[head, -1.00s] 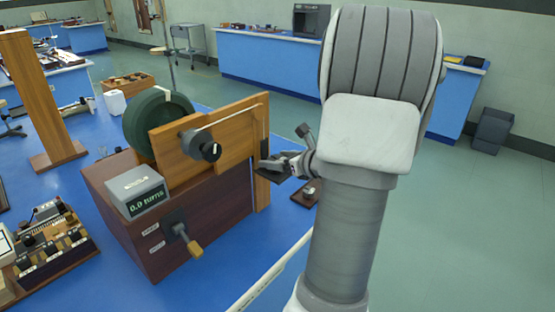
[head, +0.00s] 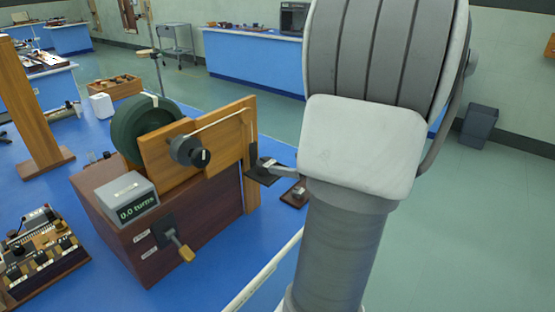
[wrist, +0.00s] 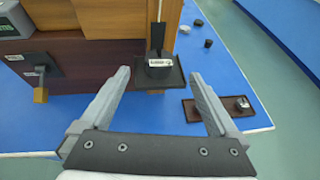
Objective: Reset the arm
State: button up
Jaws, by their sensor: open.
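My gripper (wrist: 158,98) is open and empty in the wrist view, its two grey fingers spread apart. Beyond its fingertips is a small dark tray (wrist: 172,82) with a labelled black piece on it, fixed at the side of a wooden apparatus (wrist: 95,62).
The apparatus stands on a blue bench top (head: 60,180). A small brown board (wrist: 226,111) lies near the bench edge and also shows in the head view (head: 295,194). A switch board (head: 38,255) sits at lower left. Open green floor (head: 470,230) lies to the right.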

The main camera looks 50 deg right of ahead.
jog(key=shift+v, duration=1.05)
